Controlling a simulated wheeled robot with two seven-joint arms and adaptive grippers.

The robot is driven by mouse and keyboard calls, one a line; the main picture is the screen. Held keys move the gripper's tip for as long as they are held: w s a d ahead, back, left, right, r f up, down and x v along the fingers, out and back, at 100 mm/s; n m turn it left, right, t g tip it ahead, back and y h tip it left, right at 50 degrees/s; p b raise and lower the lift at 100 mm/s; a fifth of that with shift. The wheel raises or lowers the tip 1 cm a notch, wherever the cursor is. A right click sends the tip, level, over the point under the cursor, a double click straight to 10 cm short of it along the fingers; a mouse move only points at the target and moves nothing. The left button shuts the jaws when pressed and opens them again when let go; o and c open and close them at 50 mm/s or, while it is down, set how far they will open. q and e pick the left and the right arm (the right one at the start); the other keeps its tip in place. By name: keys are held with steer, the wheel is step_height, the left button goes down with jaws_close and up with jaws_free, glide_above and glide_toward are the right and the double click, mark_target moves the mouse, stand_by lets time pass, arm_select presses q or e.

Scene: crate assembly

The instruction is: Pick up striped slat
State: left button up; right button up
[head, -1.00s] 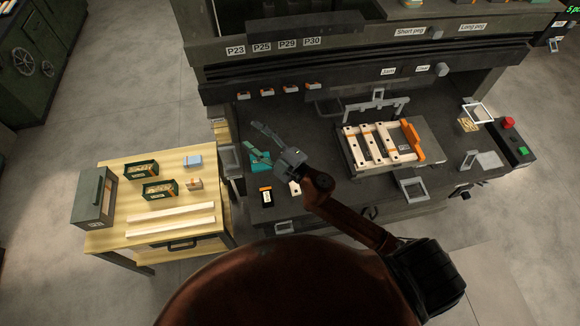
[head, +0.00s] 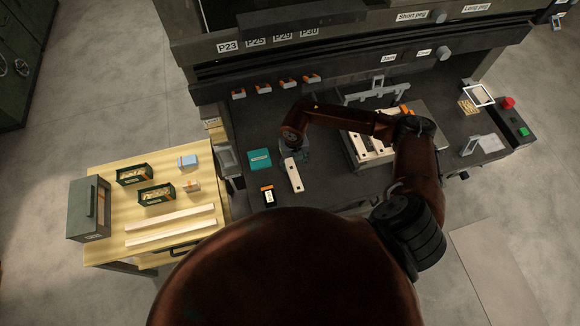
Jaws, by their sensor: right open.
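A short pale slat (head: 293,176) with dark spots lies on the dark workbench, left of the crate fixture. I cannot make out stripes on it at this size. My right gripper (head: 295,154) points down above the slat's far end, open. My own wrist hides most of its fingers, and I cannot tell whether they touch the slat. Two long plain pale slats, a far one (head: 170,217) and a near one (head: 168,232), lie on the wooden side table. My left gripper is not in view.
A teal block (head: 260,159) and a small black-and-orange item (head: 267,195) lie close left of the slat. The crate assembly (head: 360,148) on its fixture is partly hidden behind my right arm. Green bins (head: 157,194) stand on the wooden table (head: 112,246).

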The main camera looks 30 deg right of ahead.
mark_target(292, 171)
steer(key=f, duration=0.6)
steer(key=shift+w+p, duration=0.25)
steer(key=shift+p, duration=0.05)
steer(key=shift+c, duration=0.2)
steer(key=c, duration=1.2)
steer(key=shift+r, duration=0.1)
